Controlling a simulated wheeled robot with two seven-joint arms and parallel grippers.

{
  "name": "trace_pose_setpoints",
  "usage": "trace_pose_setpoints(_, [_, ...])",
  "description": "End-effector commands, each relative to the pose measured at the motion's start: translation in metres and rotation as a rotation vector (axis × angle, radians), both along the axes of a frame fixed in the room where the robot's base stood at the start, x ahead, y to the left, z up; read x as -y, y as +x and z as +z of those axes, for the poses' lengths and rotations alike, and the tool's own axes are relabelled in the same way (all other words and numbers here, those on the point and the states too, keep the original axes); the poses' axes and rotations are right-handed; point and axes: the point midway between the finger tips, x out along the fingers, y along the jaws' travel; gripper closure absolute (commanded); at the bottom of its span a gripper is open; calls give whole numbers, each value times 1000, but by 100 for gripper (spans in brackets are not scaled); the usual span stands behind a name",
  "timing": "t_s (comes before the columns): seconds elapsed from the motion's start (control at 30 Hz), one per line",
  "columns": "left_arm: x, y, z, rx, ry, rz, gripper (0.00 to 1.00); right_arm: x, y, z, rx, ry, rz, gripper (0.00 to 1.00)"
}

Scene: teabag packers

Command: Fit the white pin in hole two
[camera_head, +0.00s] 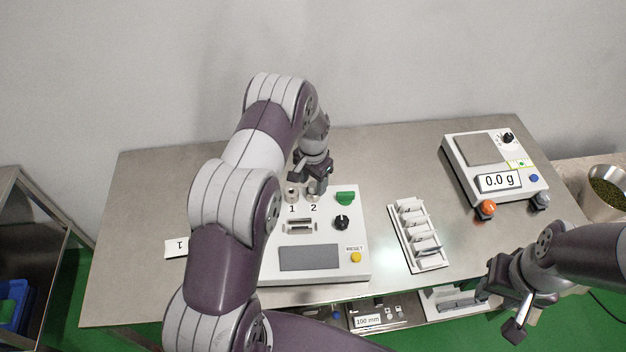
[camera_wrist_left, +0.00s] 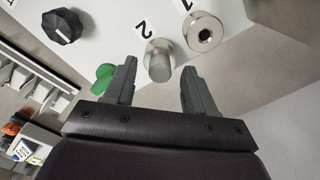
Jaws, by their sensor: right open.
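The white machine (camera_head: 350,268) has two metal sockets at its back edge, labelled 1 and 2. Socket one (camera_wrist_left: 205,32) shows an open round hole in the left wrist view. At socket two, a pale grey cylinder (camera_wrist_left: 160,62) stands up with a solid top; it may be the white pin seated there, but I cannot be sure. My left gripper (camera_head: 310,181) is above and behind the sockets. In the left wrist view its fingers (camera_wrist_left: 159,64) are apart, with the cylinder between their tips and not touching either. My right gripper (camera_head: 508,312) is open and empty at the front right.
A green switch (camera_head: 346,198), a black knob (camera_head: 342,222) and a yellow reset button (camera_head: 356,257) are on the machine. A white rack with packets (camera_head: 405,246) stands to its right. A scale (camera_head: 465,184) reading 0.0 g is further right. The table's left part is mostly clear.

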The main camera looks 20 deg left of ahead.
Motion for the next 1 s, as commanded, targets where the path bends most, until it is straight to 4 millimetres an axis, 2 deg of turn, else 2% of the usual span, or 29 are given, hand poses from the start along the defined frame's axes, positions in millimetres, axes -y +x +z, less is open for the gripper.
trace_pose_setpoints(0.13, [0,0,1,0,0,0,45,0,0,-1,0,0,0,57])
trace_pose_setpoints(0.23, [0,1,10,2,0,0,45,0,0,-4,0,0,0,57])
trace_pose_setpoints(0.37, [0,1,41,5,0,0,45,0,0,-14,0,0,0,57])
trace_pose_setpoints(0.5, [0,1,80,4,1,0,45,0,0,-23,0,0,0,57])
trace_pose_setpoints(0.7, [0,0,118,2,0,0,45,0,0,-28,0,0,0,57])
trace_pose_setpoints(0.8, [0,0,125,0,0,0,45,0,0,-29,0,0,0,57])
trace_pose_setpoints(1.0, [0,0,127,0,0,0,45,0,0,-28,0,0,0,57])
